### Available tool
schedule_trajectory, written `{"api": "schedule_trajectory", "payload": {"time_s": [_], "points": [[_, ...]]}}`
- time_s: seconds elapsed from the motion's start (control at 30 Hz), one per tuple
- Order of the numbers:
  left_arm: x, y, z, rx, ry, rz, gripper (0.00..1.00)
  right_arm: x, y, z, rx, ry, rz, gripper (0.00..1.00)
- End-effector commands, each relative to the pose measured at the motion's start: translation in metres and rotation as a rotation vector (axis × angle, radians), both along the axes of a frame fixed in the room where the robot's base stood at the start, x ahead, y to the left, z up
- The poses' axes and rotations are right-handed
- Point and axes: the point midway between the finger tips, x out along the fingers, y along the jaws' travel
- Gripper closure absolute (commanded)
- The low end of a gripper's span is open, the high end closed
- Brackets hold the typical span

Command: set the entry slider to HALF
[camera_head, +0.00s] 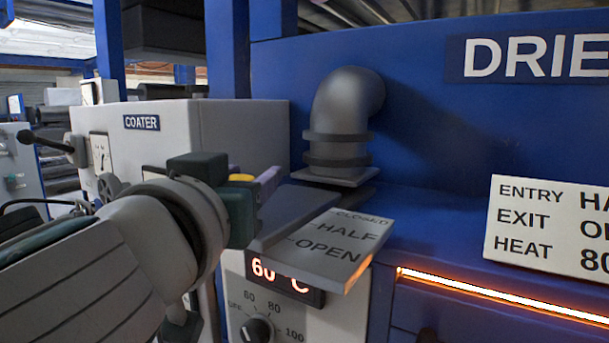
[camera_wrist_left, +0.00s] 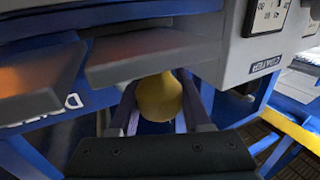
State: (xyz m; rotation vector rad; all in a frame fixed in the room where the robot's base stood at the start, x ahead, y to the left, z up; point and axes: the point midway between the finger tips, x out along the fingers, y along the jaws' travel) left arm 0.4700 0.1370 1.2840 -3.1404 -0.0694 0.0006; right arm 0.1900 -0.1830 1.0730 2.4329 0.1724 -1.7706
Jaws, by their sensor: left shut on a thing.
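The entry slider's scale plate (camera_head: 338,240) juts from the front of the blue drier, with CLOSED, HALF and OPEN from back to front. A darker grey bar (camera_head: 290,212) runs along its left side. A yellow knob (camera_head: 242,178) shows at my left gripper (camera_head: 262,184). In the left wrist view the rounded yellow knob (camera_wrist_left: 158,98) sits between the two fingers of my left gripper (camera_wrist_left: 158,110), which is shut on it. The gripper hides the knob's link to the slider, so I cannot tell which mark it stands at. My right gripper is not in view.
A heat dial (camera_head: 257,329) and a lit display (camera_head: 285,279) sit below the scale plate. A grey elbow pipe (camera_head: 345,115) stands behind. The coater (camera_head: 235,125) is at the left. A cropped settings card (camera_head: 560,230) lists ENTRY, EXIT and HEAT. A glowing slot (camera_head: 490,295) lies right.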

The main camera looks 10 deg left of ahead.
Motion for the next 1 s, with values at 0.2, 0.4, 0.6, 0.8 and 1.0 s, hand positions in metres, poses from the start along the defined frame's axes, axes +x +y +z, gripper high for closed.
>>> {"api": "schedule_trajectory", "payload": {"time_s": [0.2,0.4,0.6,0.8,1.0], "points": [[0.0,-0.001,0.0,0.0,-0.001,-0.001,1.0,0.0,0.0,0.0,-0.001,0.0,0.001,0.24],[0.013,-0.004,-0.003,-0.003,-0.004,0.003,1.0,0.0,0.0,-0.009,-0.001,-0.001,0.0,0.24],[0.037,-0.013,-0.001,-0.003,-0.002,0.002,1.0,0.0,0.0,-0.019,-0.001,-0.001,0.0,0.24],[0.038,-0.014,0.0,0.0,0.0,0.0,1.0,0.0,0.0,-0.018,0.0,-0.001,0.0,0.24],[0.038,-0.014,0.0,0.0,0.0,0.0,0.39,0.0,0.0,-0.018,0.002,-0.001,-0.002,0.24]]}}
